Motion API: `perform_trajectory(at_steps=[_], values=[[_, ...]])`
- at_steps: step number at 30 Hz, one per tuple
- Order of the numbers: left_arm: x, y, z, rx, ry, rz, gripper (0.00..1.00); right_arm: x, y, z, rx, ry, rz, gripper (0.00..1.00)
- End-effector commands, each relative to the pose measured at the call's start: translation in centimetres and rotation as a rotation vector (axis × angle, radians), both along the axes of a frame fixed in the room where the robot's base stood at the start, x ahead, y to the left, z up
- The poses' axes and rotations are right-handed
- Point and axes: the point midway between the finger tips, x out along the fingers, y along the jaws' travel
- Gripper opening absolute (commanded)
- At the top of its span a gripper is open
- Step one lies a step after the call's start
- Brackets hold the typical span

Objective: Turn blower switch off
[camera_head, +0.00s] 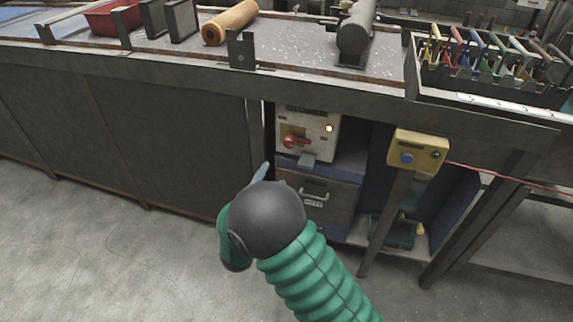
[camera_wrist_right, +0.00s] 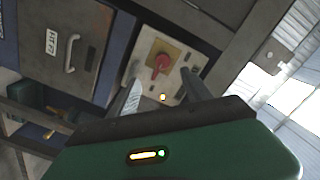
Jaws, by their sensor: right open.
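The blower switch is a red rotary knob (camera_head: 291,142) on a yellow plate, set in a pale control panel (camera_head: 316,124) under the bench. A small yellow lamp (camera_head: 329,128) glows on the panel. In the right wrist view the red knob (camera_wrist_right: 162,62) shows ahead, between and beyond the fingers. My right gripper (camera_wrist_right: 160,95) is open and empty, with its fingers apart and short of the panel. In the head view my right gripper (camera_head: 270,175) is below and left of the knob, mostly hidden by my dark wrist. My left gripper is not in view.
A drawer (camera_head: 318,198) with a metal handle is below the panel. A yellow box with a blue button (camera_head: 418,151) stands on a post to the right. The bench edge (camera_head: 240,78) overhangs the panel. Open floor (camera_head: 110,240) lies at left.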

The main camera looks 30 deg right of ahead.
Motion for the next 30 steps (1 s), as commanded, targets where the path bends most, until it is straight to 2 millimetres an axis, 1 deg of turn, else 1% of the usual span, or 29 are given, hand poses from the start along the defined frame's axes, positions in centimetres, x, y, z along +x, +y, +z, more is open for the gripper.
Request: perform_trajectory(at_steps=[1, 2, 5, 11, 18, 21, 25, 30], values=[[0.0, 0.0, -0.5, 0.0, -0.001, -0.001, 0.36, -0.1, -0.2, -0.2, -0.009, -0.015, -0.014, 0.57], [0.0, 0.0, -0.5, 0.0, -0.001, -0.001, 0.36, 0.0, -0.3, -0.1, -0.011, -0.019, -0.019, 0.57], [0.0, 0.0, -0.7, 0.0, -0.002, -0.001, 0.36, 0.9, -1.2, 0.1, -0.014, -0.022, -0.021, 0.57], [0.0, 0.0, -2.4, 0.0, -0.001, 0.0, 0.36, 4.2, -4.6, 0.0, -0.02, -0.021, -0.021, 0.57], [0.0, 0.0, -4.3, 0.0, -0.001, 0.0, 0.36, 8.2, -9.2, 0.0, -0.02, -0.018, -0.018, 0.57], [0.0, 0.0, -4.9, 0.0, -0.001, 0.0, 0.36, 9.5, -10.7, 0.2, -0.022, -0.018, -0.017, 0.57], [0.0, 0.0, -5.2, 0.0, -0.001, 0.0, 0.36, 10.5, -11.8, 0.3, -0.021, -0.016, -0.015, 0.57], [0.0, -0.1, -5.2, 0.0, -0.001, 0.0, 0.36, 10.8, -12.2, 0.5, -0.021, -0.014, -0.014, 0.57]])
